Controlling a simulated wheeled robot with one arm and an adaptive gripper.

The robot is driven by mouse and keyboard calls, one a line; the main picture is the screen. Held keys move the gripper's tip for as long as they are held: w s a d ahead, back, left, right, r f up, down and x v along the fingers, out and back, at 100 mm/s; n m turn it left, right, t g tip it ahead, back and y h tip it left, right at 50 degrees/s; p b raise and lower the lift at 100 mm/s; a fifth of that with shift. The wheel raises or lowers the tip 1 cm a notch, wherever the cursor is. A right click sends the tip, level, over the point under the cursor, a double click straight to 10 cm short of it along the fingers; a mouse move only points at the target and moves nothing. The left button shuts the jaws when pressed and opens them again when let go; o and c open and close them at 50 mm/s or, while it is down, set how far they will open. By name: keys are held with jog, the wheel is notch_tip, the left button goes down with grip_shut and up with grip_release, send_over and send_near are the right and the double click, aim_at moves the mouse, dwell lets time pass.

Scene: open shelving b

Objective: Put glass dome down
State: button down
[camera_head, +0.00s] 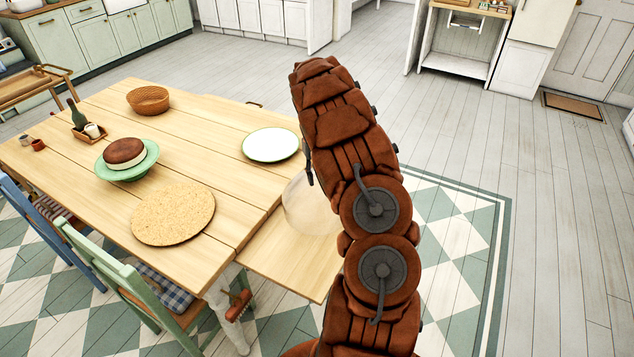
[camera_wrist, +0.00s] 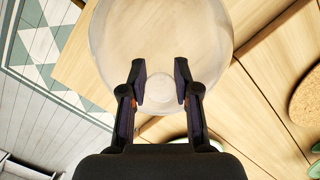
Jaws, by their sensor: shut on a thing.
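The glass dome (camera_wrist: 160,45) is clear and shows large in the wrist view, with its round knob between my fingers. My gripper (camera_wrist: 160,88) is shut on this knob. In the head view the dome (camera_head: 308,207) is partly hidden behind my arm, over the near right end of the wooden table (camera_head: 290,255). I cannot tell whether its rim touches the tabletop. My gripper is mostly hidden behind my arm in the head view.
A white plate (camera_head: 271,145) lies just behind the dome. A round cork mat (camera_head: 173,214) lies to the left. A cake on a green stand (camera_head: 127,172), a wicker basket (camera_head: 148,100) and a small tray with a bottle (camera_head: 79,115) stand farther off. Chairs line the left side.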

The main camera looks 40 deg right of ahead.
jog(key=shift+f+p, duration=0.55)
jog(key=shift+f, duration=1.25)
jog(key=c, duration=0.8)
grip_release()
jog(key=shift+c, duration=0.2)
